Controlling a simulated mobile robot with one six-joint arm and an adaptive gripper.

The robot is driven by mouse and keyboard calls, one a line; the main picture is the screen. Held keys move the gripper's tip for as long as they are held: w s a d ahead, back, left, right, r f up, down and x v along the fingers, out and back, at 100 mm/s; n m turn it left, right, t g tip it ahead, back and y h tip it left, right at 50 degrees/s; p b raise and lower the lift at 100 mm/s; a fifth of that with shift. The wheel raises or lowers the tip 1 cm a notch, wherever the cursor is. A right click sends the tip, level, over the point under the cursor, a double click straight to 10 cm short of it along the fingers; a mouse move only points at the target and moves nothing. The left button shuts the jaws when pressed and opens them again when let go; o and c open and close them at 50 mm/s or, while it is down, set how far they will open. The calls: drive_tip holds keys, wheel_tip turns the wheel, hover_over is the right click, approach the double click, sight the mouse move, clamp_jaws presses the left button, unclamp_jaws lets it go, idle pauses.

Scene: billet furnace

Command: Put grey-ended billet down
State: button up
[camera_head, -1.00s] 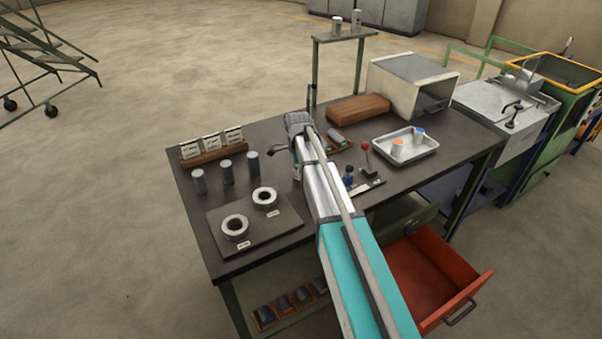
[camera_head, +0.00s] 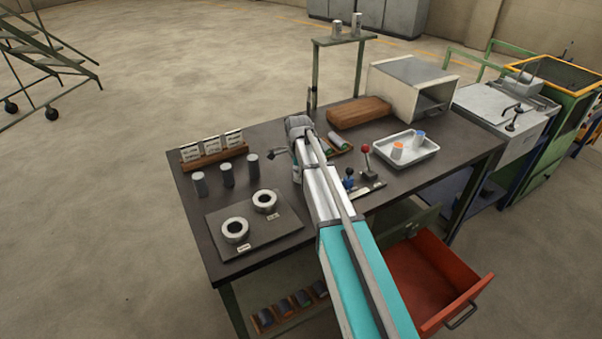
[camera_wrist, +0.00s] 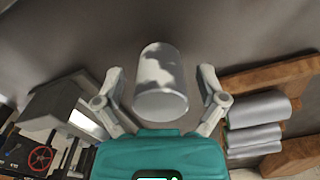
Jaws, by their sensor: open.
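A grey cylindrical billet (camera_wrist: 160,85) with a plain grey, mottled look is between the two spread fingers of my gripper (camera_wrist: 161,72) in the wrist view. A gap shows between the billet and each finger, so the gripper is open around or just above it. Its base is not clear, so I cannot tell from this view alone how it meets the dark surface. In the head view my arm hides the fingers and this billet.
A wooden rack (camera_wrist: 270,80) with grey billets lying in it (camera_wrist: 257,108) is close on the right in the wrist view. Several grey cylinders (camera_head: 227,174), a plate with two rings (camera_head: 235,229), a metal tray (camera_head: 427,152) and a box furnace (camera_head: 392,82) stand on the bench. A red drawer (camera_head: 462,298) hangs open.

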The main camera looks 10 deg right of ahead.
drive_tip(key=shift+r, duration=0.1)
wheel_tip(320, 180, up, 12)
drive_tip(key=p, duration=1.2)
idle(0.8)
drive_tip(key=shift+s+n, duration=0.3)
drive_tip(key=shift+s, duration=0.25)
drive_tip(key=s+n, duration=1.7)
drive_tip(key=s, duration=0.8)
drive_tip(key=shift+d, duration=0.45)
